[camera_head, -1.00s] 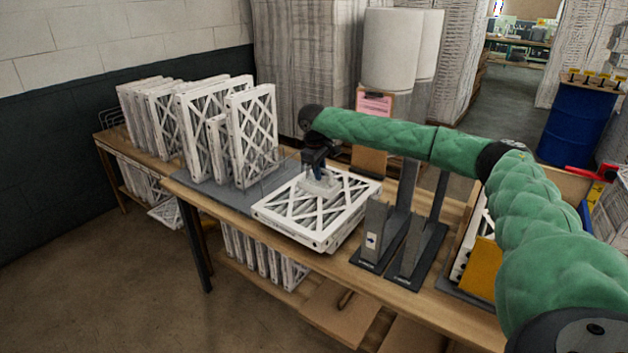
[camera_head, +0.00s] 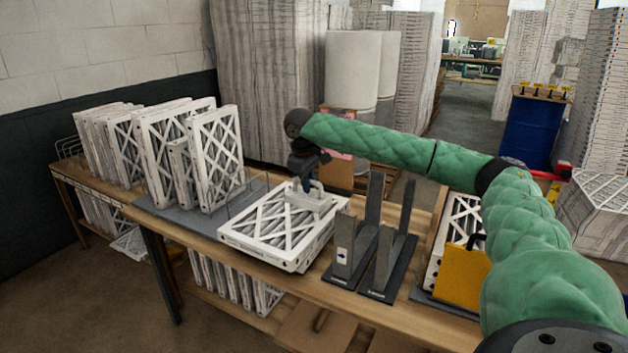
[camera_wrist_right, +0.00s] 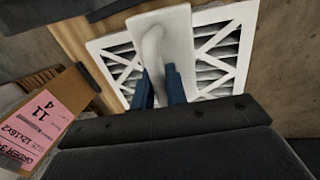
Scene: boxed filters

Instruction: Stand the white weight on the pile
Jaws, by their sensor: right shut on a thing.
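The white weight (camera_head: 312,203) is a flat pale block with a loop handle. My right gripper (camera_head: 303,180) is shut on its handle from above. The wrist view shows the weight (camera_wrist_right: 172,35) with its handle between the blue fingers of my right gripper (camera_wrist_right: 160,82). The pile (camera_head: 262,232) is a low stack of white framed filters with cross struts. The weight is over its far right part in the head view; I cannot tell whether it touches. The pile (camera_wrist_right: 218,45) shows behind the weight in the wrist view. My left gripper is not in view.
Upright filters (camera_head: 215,160) stand on a grey mat left of the pile. Dark metal bookend-like stands (camera_head: 350,250) are close to its right. A yellow panel (camera_head: 462,275) is further right.

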